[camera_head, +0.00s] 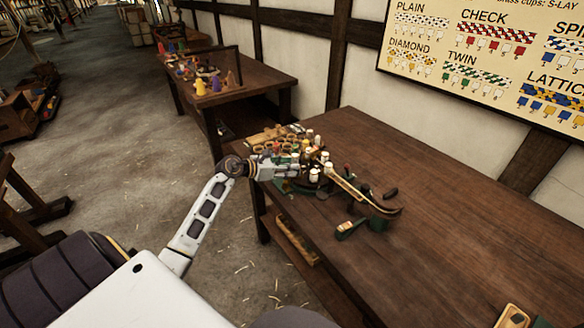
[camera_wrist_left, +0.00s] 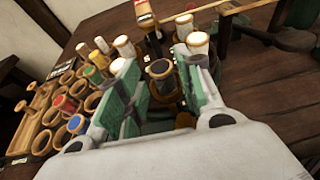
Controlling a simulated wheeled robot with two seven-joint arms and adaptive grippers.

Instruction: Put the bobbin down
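My left gripper (camera_head: 300,165) is at the near left end of the workbench, among the bobbins on a dark stand. In the left wrist view its two green-padded fingers (camera_wrist_left: 160,72) stand apart. A dark-topped wooden bobbin (camera_wrist_left: 161,70) shows between them, with small gaps visible on both sides. White-topped bobbins stand close by the fingers, one beyond the right finger (camera_wrist_left: 197,42) and one by the left finger (camera_wrist_left: 123,46). In the head view, white-topped bobbins (camera_head: 314,175) stand just right of the gripper. The bobbins' lower parts are hidden. My right gripper is not in view.
A wooden rack (camera_wrist_left: 52,115) with round holders and coloured bobbins lies left of the gripper. A long wooden arm (camera_head: 350,190) curves right over the workbench (camera_head: 470,230). The bench's right side is mostly clear.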

